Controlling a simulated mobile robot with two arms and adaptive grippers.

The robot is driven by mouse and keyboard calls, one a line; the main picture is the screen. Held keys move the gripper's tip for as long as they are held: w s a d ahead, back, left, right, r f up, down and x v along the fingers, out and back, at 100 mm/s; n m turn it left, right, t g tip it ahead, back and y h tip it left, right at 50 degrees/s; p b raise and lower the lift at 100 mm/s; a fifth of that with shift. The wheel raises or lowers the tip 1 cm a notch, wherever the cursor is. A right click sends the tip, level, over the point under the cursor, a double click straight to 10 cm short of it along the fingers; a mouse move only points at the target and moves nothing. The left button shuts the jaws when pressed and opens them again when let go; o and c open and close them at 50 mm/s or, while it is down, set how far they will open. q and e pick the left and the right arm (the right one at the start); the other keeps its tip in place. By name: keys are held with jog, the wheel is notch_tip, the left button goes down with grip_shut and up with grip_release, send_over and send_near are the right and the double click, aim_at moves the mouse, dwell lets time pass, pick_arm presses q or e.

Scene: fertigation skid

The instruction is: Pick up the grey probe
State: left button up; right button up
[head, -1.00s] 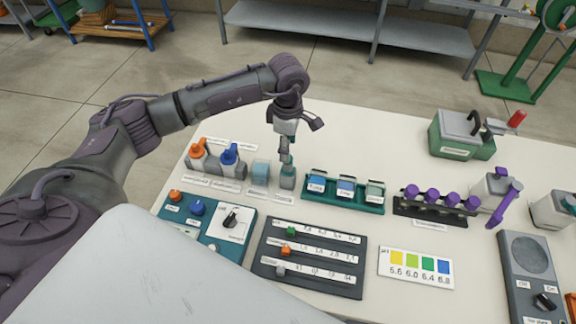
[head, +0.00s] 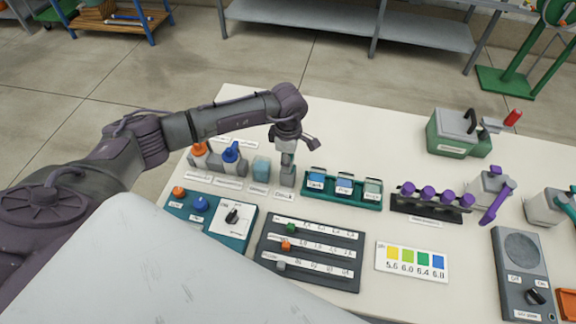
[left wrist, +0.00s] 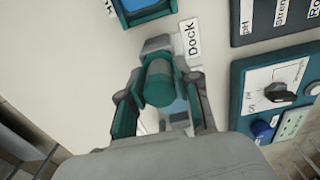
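A grey-green cylinder (left wrist: 160,82), apparently the grey probe, stands over a grey block beside the "Dock" label (left wrist: 189,38) in the left wrist view. My left gripper (left wrist: 161,84) has one finger on each side of it, with gaps showing at both sides. In the head view my left gripper (head: 287,157) points down at the grey dock block (head: 287,178) and mostly hides the probe. My right gripper is in neither view.
A pale blue block (head: 261,167) and orange and blue-topped bottles (head: 230,152) stand left of the dock. A green rack (head: 342,202) is close on its right. A teal switch panel (head: 180,211) and a dark slider panel (head: 310,256) lie in front.

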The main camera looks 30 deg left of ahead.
pick_arm(q)
grip_shut()
jog(key=shift+w+r, duration=0.1)
jog(key=shift+r, duration=0.5)
notch_tip(320, 180, up, 10)
jog(key=shift+f+b, duration=0.1)
jog(key=shift+b, duration=1.1)
jog(key=shift+r, duration=0.35)
